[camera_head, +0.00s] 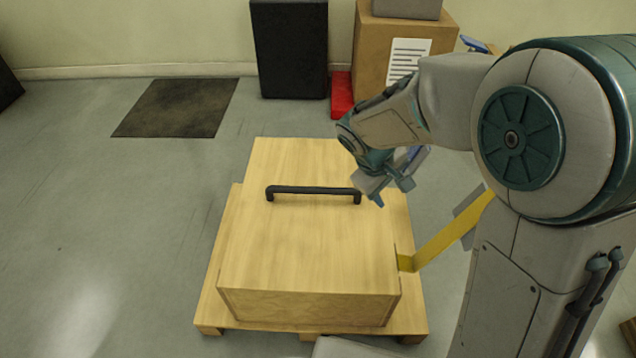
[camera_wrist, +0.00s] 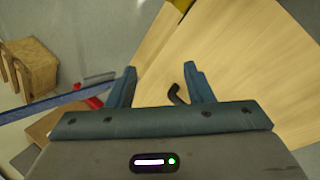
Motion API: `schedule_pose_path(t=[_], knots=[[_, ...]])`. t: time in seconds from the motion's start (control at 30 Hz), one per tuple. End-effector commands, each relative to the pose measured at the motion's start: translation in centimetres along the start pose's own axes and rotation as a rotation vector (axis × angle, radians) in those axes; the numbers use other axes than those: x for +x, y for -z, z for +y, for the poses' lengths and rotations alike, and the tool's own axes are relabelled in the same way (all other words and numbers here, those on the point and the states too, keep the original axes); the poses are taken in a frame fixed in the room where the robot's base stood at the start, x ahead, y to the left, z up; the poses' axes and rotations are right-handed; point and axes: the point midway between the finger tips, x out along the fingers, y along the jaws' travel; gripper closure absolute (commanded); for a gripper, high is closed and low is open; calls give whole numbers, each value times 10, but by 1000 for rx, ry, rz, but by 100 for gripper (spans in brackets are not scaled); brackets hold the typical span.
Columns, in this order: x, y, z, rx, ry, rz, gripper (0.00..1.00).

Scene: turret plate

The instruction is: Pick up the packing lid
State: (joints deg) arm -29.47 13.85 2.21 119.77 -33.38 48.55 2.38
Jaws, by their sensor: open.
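The packing lid (camera_head: 310,240) is the light wooden top of a box standing on a pallet, with a black bar handle (camera_head: 313,191) across it. My gripper (camera_head: 390,193) is above the lid's right side, just right of the handle's right end. It is open and tilted, with nothing between its fingers. In the wrist view, the lid (camera_wrist: 215,50) fills the upper right. The handle's dark bent end (camera_wrist: 176,95) shows between the two blue fingers, partly hidden by my gripper (camera_wrist: 163,82). I cannot see any contact between the fingers and the handle.
A yellow strip (camera_head: 445,238) angles up from the box's right side. The wooden pallet (camera_head: 214,285) sticks out around the box. Behind stand a black panel (camera_head: 290,50), a red object (camera_head: 342,95) and a cardboard box (camera_head: 440,38).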

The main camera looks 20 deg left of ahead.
Motion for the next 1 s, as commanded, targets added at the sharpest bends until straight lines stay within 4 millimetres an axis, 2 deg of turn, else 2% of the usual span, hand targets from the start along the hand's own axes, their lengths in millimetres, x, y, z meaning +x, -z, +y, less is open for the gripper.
schedule_pose_path(t=[0.03, 0.2, 0.3, 0.4, 0.5, 0.6, 0.67, 1.0], knots=[[-6, 28, -11, -96, -33, 12, 53], [-11, 108, -56, -375, -153, 71, 53], [-13, 145, -87, -507, -211, 107, 53], [-13, 170, -114, -606, -255, 136, 53], [-14, 186, -133, -668, -284, 157, 53], [-10, 193, -142, -698, -298, 166, 53], [-3, 196, -143, -705, -302, 167, 53], [57, 212, -129, -704, -301, 167, 53]])
